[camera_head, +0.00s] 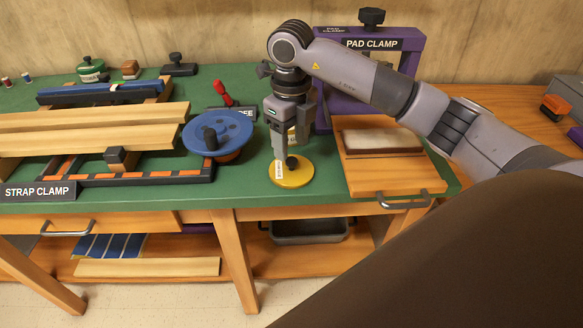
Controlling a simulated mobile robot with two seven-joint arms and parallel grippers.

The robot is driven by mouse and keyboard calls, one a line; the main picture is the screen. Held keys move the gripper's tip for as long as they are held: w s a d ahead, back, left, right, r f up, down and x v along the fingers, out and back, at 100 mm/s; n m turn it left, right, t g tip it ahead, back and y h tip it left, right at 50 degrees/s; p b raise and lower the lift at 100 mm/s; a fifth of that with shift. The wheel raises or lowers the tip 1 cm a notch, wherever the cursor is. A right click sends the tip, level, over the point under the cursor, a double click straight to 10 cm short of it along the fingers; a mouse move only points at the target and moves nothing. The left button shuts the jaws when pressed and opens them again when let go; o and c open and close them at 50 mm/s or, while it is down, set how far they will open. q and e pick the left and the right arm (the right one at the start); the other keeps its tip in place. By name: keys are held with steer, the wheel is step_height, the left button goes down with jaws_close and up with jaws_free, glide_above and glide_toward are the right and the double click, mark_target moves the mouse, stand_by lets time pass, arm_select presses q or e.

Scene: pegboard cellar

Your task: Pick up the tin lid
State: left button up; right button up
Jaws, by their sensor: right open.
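A round yellow lid (299,178), which looks like the tin lid, lies flat on the green bench top near its front edge. It has a small dark knob and a pale label at its left side. My right gripper (287,152) points down just above the lid, with its fingers by the knob. It is open, and nothing shows held in it. The picture does not show clearly whether the fingers touch the knob. A yellowish tin (293,134) behind the gripper is partly hidden. My left gripper is not in view.
A blue dish with a black knob (217,132) stands close to the left of the lid. A wooden board with a pad (382,142) and the purple pad clamp (411,66) are to the right. The strap clamp with planks (90,130) fills the left.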

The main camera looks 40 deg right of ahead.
mark_target(292, 159)
step_height(292, 159, down, 3)
steer(key=shift+s+r, duration=0.1)
steer(key=shift+s, duration=0.05)
steer(key=shift+f, duration=0.45)
jaws_close()
